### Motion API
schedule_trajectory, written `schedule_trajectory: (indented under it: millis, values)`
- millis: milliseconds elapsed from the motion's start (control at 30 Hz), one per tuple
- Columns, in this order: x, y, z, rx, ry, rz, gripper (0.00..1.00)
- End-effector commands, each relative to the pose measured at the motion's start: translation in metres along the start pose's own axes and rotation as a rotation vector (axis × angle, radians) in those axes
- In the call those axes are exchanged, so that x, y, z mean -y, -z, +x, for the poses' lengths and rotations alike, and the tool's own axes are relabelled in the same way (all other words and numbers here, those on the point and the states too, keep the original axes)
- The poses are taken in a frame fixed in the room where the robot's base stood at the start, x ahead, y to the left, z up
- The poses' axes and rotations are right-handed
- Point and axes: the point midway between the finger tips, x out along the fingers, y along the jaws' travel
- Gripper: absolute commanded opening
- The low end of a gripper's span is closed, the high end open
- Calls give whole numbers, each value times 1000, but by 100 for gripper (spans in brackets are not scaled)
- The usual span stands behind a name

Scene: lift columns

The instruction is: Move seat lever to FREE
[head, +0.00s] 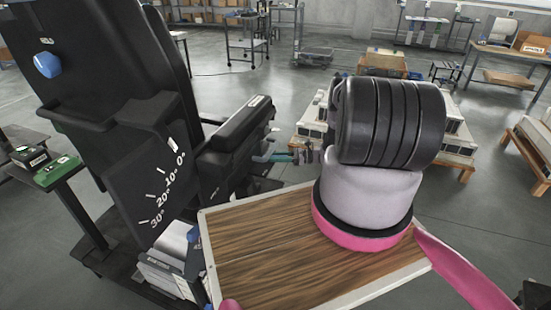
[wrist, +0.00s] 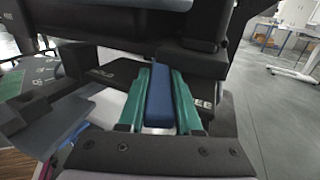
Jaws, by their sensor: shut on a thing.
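The seat lever is a blue bar (wrist: 160,105) in the wrist view, between the two green fingers of my gripper (wrist: 163,78). The gripper is shut on it, with one finger on each side. Behind the lever is a dark plate (wrist: 118,68) with white lettering; the letters at its right end read "EE", the rest is partly covered by the fingers. In the head view my gripper (head: 283,157) shows small and teal at the side of the black seat (head: 235,130), partly hidden by my arm. The lever itself is hard to make out there.
A wooden-topped board (head: 270,260) fills the front. A side stand holds a green box (head: 58,171). Pallets stand behind my arm; open grey floor lies to the right.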

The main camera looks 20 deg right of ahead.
Motion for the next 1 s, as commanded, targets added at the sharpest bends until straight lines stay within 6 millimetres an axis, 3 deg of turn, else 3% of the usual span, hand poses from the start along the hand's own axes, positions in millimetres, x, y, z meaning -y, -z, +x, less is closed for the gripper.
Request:
schedule_trajectory:
  millis: [233, 267, 333, 733, 1000]
  values:
    - [2, -1, -1, -3, -1, -5, 0]
    - [2, -1, -1, -3, -1, -5, 37]
    - [2, -1, -1, -3, -1, -5, 62]
    - [1, 0, -6, -2, 0, -3, 62]
    - [2, 0, -54, -3, 4, -5, 62]
